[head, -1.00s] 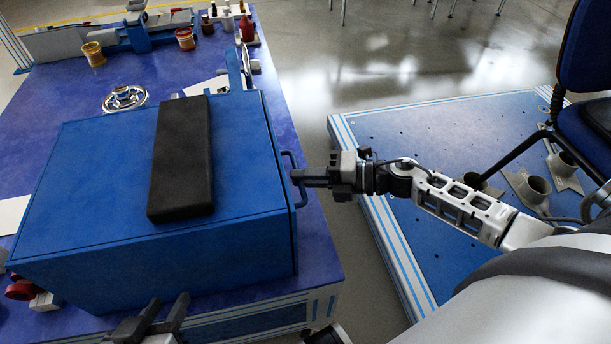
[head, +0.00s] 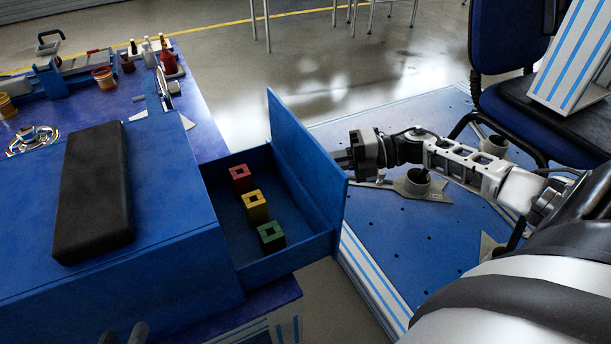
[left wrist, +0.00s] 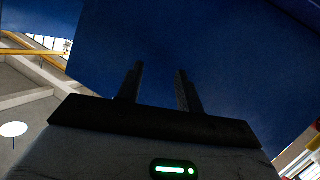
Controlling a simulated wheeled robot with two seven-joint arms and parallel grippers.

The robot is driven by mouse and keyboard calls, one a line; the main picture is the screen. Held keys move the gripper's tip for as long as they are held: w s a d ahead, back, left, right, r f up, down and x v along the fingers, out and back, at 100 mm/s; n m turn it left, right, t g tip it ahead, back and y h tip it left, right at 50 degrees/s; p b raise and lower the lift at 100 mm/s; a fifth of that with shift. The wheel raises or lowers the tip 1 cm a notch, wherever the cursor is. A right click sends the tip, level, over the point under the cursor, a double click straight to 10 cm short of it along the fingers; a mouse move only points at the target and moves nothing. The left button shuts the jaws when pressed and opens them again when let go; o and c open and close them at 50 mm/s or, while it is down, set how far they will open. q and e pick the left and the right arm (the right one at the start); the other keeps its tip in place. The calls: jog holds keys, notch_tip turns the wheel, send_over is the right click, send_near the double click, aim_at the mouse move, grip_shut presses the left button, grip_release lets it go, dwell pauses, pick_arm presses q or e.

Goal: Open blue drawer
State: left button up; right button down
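The blue drawer (head: 227,222) stands well out from the right side of the blue cabinet (head: 175,193). A red block (head: 240,179), a yellow block (head: 255,207) and a green block (head: 271,236) sit inside it. My right gripper (head: 343,160) is at the outer side of the tall drawer front (head: 300,160), which hides the handle and the fingertips. It appears shut on the handle, having moved out with the drawer. My left gripper (head: 122,337) shows only its fingertips at the bottom edge. In the left wrist view its two fingers (left wrist: 158,88) are apart and empty before a blue surface.
A black slab (head: 95,190) lies on the cabinet top. Bottles (head: 165,58) and cups stand on the table behind. A blue platform (head: 405,235) with grey metal parts and a blue chair (head: 505,40) are on the right. Floor shows beyond the drawer.

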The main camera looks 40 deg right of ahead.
jog(key=shift+s+d, duration=0.15)
jog(key=shift+d, duration=0.85)
jog(key=c, duration=1.5)
grip_release()
jog(key=p+v, duration=0.1)
jog(key=v, duration=1.5)
